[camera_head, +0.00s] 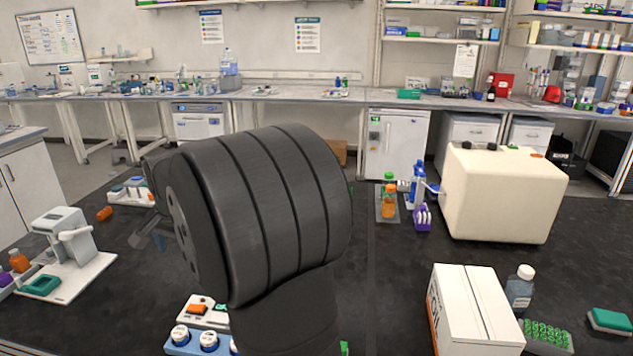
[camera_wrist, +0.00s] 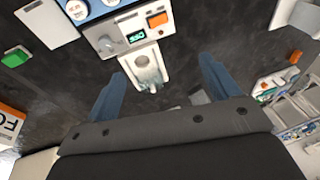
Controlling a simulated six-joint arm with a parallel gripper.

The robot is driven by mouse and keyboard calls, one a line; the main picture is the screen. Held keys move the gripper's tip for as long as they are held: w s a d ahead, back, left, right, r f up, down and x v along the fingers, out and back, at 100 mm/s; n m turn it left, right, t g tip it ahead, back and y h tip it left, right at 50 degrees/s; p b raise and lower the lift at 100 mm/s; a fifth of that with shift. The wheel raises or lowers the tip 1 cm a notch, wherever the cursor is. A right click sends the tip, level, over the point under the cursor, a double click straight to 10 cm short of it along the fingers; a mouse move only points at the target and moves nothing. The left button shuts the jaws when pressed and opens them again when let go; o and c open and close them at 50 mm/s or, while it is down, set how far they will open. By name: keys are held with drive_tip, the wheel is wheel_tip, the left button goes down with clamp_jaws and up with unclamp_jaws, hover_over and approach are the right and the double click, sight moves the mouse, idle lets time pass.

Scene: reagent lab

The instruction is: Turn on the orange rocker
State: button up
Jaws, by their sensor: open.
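The orange rocker (camera_wrist: 157,20) sits on the front of a white device (camera_wrist: 112,40), beside a lit green display (camera_wrist: 136,36) and a grey knob. In the head view the orange rocker (camera_head: 197,309) shows on the white device (camera_head: 218,317), partly hidden behind my arm. My gripper (camera_wrist: 162,68) is open, with its two blue-grey fingers apart and nothing held. In the wrist view the rocker lies beyond the fingertips, between their lines. I cannot tell the rocker's position. In the head view my arm hides most of the gripper.
A blue rack (camera_head: 180,347) with white-capped containers adjoins the device. A white box (camera_head: 470,310) and a cream machine (camera_head: 500,195) stand to the right. A white instrument (camera_head: 65,245) stands at left.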

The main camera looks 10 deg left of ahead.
drive_tip(key=a+f+h, duration=0.1)
drive_tip(key=f, duration=0.1)
drive_tip(key=w+a+f, duration=0.1)
drive_tip(key=a+f, duration=0.1)
drive_tip(key=f, duration=0.1)
drive_tip(key=a+f+h, duration=0.1)
drive_tip(key=f, duration=0.1)
drive_tip(key=shift+w+a+f+t+h, duration=0.15)
drive_tip(key=shift+a+f+t+h, duration=0.15)
drive_tip(key=shift+t, duration=0.1)
clamp_jaws()
drive_tip(key=shift+a+f, duration=0.1)
drive_tip(key=shift+f, duration=0.1)
drive_tip(key=shift+w+f, duration=0.1)
drive_tip(key=shift+f, duration=0.05)
approach(200, 306)
drive_tip(key=x, duration=0.5)
drive_tip(key=shift+w+f, duration=0.15)
drive_tip(key=shift+f, duration=0.6)
